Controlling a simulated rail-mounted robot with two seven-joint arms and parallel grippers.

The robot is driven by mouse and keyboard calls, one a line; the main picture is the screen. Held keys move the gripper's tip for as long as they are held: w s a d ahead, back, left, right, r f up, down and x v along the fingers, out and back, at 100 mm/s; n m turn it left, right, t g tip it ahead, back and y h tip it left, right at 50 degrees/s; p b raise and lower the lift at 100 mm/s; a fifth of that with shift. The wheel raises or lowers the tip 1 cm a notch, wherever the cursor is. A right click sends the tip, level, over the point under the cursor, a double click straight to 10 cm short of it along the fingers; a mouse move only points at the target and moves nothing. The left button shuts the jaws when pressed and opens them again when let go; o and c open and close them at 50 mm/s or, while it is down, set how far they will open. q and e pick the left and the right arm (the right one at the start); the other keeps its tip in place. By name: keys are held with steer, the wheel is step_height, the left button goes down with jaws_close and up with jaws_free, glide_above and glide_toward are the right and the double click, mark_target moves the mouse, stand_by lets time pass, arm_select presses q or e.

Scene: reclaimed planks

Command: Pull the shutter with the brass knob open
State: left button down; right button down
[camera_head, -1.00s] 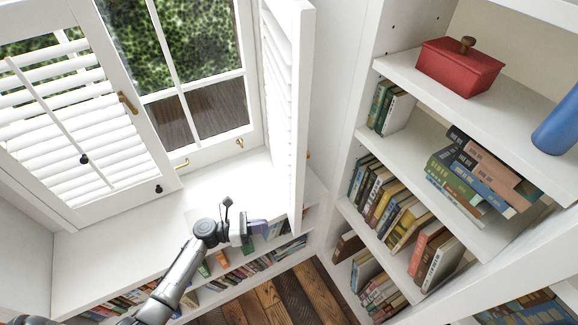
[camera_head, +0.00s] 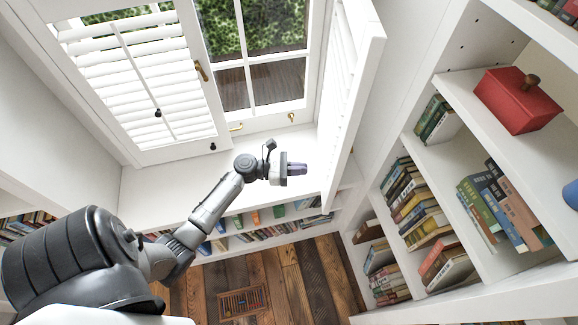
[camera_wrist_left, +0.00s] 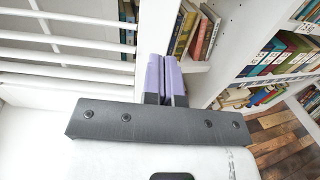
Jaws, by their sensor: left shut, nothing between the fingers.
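The right louvred shutter (camera_head: 358,88) stands swung out from the window, seen nearly edge-on in the head view. Its white slats also show at upper left in the wrist view (camera_wrist_left: 65,42). No brass knob is clear on it now. The left louvred shutter (camera_head: 145,75) lies flat across the window's left part. My left gripper (camera_head: 298,169) is shut and empty above the sill, left of the right shutter's lower edge. Its purple fingertips (camera_wrist_left: 165,76) are together. My right gripper is out of view.
The white sill (camera_head: 165,190) is clear, with low bookshelves beneath. A tall bookcase (camera_head: 455,85) stands at right with books and a red box (camera_head: 515,100). The plank floor (camera_head: 290,275) is open.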

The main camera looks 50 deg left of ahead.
mark_target(333, 169)
arm_select(q)
steer(key=p+x, duration=0.1)
steer(key=x, duration=0.6)
steer(key=shift+w+d, duration=0.2)
steer(key=shift+w, duration=0.05)
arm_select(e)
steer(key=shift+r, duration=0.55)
